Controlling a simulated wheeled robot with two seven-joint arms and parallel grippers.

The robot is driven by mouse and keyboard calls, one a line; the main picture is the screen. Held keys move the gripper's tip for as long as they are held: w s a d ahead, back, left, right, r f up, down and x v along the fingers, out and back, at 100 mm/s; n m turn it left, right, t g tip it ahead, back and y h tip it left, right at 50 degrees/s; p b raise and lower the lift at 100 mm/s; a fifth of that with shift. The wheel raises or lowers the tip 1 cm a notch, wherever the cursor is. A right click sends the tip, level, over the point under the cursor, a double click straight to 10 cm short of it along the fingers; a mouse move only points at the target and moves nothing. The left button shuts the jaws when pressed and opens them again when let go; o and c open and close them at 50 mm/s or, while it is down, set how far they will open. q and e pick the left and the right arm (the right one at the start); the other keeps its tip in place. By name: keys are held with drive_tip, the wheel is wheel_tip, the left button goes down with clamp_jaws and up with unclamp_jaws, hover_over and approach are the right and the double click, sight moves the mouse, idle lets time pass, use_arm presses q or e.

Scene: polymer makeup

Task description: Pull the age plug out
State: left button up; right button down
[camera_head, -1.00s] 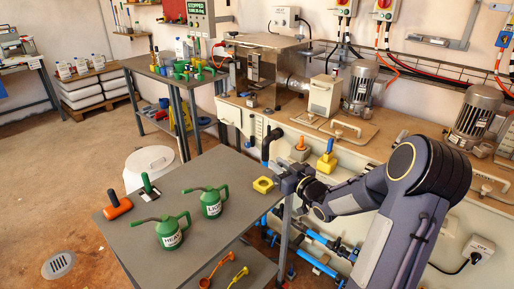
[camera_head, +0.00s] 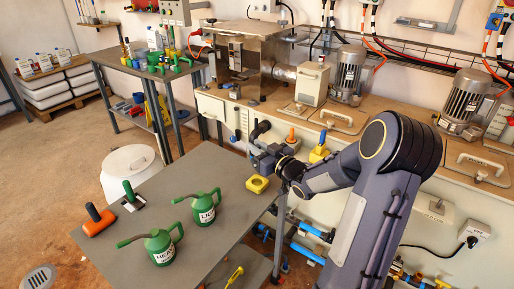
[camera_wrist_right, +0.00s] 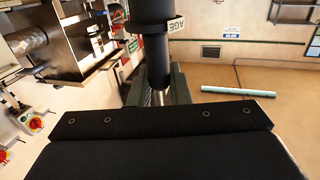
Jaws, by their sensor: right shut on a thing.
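In the right wrist view, a thick dark plug (camera_wrist_right: 153,30) comes down from the top edge, with a pale collar reading AGE beside it. Its narrower black lower part runs between the fingers of my right gripper (camera_wrist_right: 157,92), which is shut on it. In the head view my right gripper (camera_head: 258,158) is in front of the wall bench, just beyond the far corner of the grey table. A dark plug-like piece (camera_head: 260,128) shows directly above the gripper. Whether the plug is still seated in anything is hidden. My left gripper is not in view.
Orange (camera_head: 291,136) and yellow (camera_head: 318,151) plugs stand along the bench front. Blue pipes (camera_head: 308,253) run below the bench.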

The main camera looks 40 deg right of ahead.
drive_tip(key=shift+f+b, duration=2.4)
drive_tip(key=shift+f, duration=0.45)
drive_tip(key=shift+b, duration=0.5)
drive_tip(key=shift+f+b, duration=1.4)
drive_tip(key=shift+b, duration=0.05)
drive_tip(key=c, duration=1.3)
unclamp_jaws()
drive_tip(key=shift+s+d, duration=0.1)
drive_tip(key=shift+s, duration=3.8)
